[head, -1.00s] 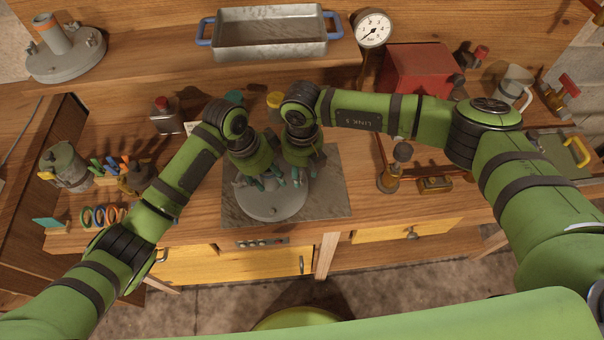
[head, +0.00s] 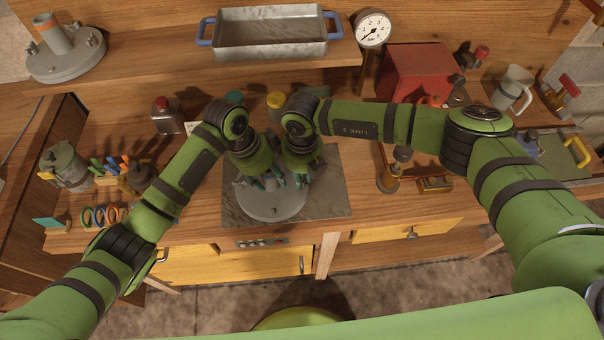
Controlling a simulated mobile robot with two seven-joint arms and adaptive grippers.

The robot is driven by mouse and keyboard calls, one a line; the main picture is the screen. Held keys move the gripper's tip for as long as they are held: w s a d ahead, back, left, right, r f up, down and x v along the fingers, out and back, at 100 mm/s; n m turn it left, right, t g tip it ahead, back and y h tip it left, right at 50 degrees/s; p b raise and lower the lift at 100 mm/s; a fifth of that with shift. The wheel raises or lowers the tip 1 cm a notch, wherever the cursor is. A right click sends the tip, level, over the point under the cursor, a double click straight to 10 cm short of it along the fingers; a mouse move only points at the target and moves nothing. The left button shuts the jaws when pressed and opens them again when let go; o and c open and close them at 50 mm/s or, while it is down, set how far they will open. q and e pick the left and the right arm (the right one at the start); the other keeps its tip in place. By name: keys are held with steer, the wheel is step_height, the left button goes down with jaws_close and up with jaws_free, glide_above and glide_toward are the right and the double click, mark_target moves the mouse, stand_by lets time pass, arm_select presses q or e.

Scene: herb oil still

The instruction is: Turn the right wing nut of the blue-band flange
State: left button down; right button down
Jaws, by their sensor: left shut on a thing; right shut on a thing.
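A grey round flange (head: 271,207) lies on the dark slab in the middle of the bench. Its upper part, any blue band and its wing nuts are mostly hidden behind my grippers. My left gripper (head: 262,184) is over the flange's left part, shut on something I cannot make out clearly. My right gripper (head: 298,180) is at the flange's right side, pointing down, shut on what appears to be the right wing nut, which its fingers cover. The two grippers are close together.
The dark slab (head: 328,196) is bare around the flange. Another flange with an orange band (head: 62,62) stands on the shelf at upper left, beside a metal tray (head: 270,42). A gauge (head: 373,28) and red box (head: 415,72) are behind.

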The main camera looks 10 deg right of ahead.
steer(key=shift+d+n, duration=0.1)
steer(key=shift+n, duration=0.2)
steer(key=n, duration=0.7)
steer(key=shift+d, duration=0.15)
steer(key=n, duration=0.4)
steer(key=shift+w+d+n, duration=0.1)
steer(key=shift+d+n, duration=0.05)
steer(key=shift+n, duration=0.25)
steer(key=shift+w+d+n, duration=0.1)
steer(key=shift+n, duration=1.4)
steer(key=shift+f, duration=0.1)
steer(key=c, duration=1.2)
jaws_free()
